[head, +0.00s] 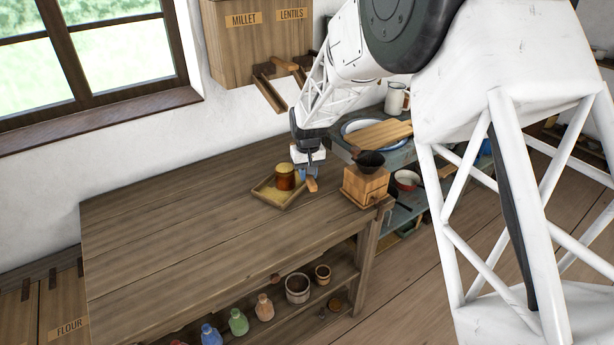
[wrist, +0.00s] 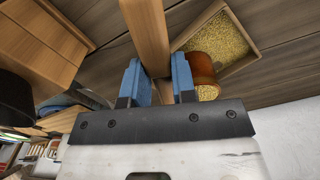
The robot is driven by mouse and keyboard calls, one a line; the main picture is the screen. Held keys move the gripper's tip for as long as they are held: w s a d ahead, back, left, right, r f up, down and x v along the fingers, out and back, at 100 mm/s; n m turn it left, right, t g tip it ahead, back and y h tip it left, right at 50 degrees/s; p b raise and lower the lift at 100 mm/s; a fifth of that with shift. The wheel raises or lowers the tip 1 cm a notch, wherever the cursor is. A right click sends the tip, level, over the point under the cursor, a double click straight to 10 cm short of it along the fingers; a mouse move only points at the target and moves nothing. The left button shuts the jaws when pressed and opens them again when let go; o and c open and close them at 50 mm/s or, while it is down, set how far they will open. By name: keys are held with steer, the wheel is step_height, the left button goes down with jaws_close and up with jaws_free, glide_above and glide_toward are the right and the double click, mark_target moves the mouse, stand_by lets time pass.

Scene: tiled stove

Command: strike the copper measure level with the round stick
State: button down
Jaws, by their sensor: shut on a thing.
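The copper measure (head: 285,177) stands upright in a shallow wooden tray (head: 262,195) on the wooden table in the head view. In the wrist view the copper measure (wrist: 200,68) is just right of my gripper, with yellow grain in its mouth; whether the grain is heaped cannot be told. The tray (wrist: 252,52) also holds yellow grain. My gripper (wrist: 154,72) has its blue fingers around the wooden round stick (wrist: 147,35), beside the measure and apart from it. In the head view my gripper (head: 309,172) is right of the measure, and the stick (head: 312,185) points down.
A wooden grinder box (head: 365,187) with a dark bowl on top stands close right of my gripper, at the table's corner. Millet and lentil bins (head: 255,40) hang on the wall behind. The table's left part (head: 170,230) is clear.

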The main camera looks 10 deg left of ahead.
steer(key=shift+d+r, duration=0.15)
steer(key=shift+r, duration=1.1)
steer(key=shift+r, duration=0.15)
